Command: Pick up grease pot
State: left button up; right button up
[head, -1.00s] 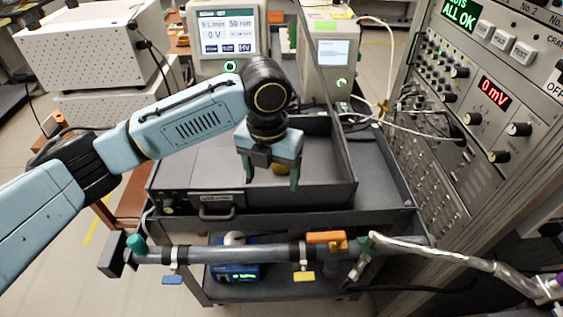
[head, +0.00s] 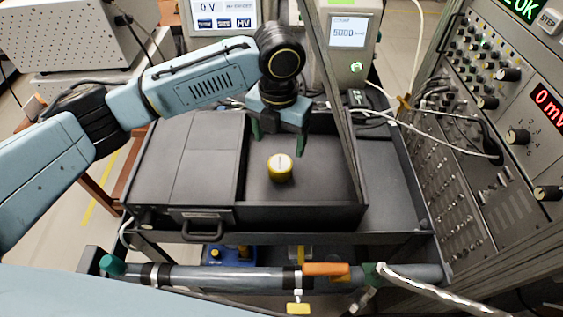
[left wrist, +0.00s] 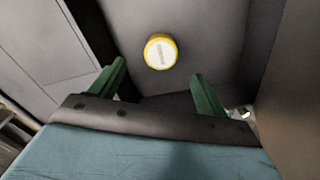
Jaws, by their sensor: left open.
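The grease pot (head: 280,168) is a small round yellow pot with a white lid. It stands upright on the dark floor of the open compartment (head: 318,200) in the cart's top. It also shows in the left wrist view (left wrist: 160,51), past the fingertips and roughly between them. My left gripper (head: 279,145) has green fingers spread apart and empty. In the head view it hangs above and behind the pot, apart from it. My right gripper is not seen.
A raised dark panel (head: 333,100) stands along the compartment's right side. A covered section (head: 195,160) lies to the left. A bar (head: 225,278) with an orange clip (head: 326,269) crosses the cart's front. An instrument rack (head: 500,130) stands at the right.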

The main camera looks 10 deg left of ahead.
aim_at(281, 162)
pick_arm(q)
notch_tip(281, 162, down, 3)
jog(key=shift+r, duration=0.1)
jog(key=shift+f, duration=0.75)
notch_tip(281, 162, down, 4)
jog(key=shift+d+r+b, duration=0.1)
jog(key=shift+r+b, duration=0.05)
jog(key=shift+b, duration=0.35)
jog(key=shift+f, duration=0.35)
jog(key=shift+c, duration=0.8)
jog(key=c, duration=0.7)
jog(key=shift+c, duration=1.2)
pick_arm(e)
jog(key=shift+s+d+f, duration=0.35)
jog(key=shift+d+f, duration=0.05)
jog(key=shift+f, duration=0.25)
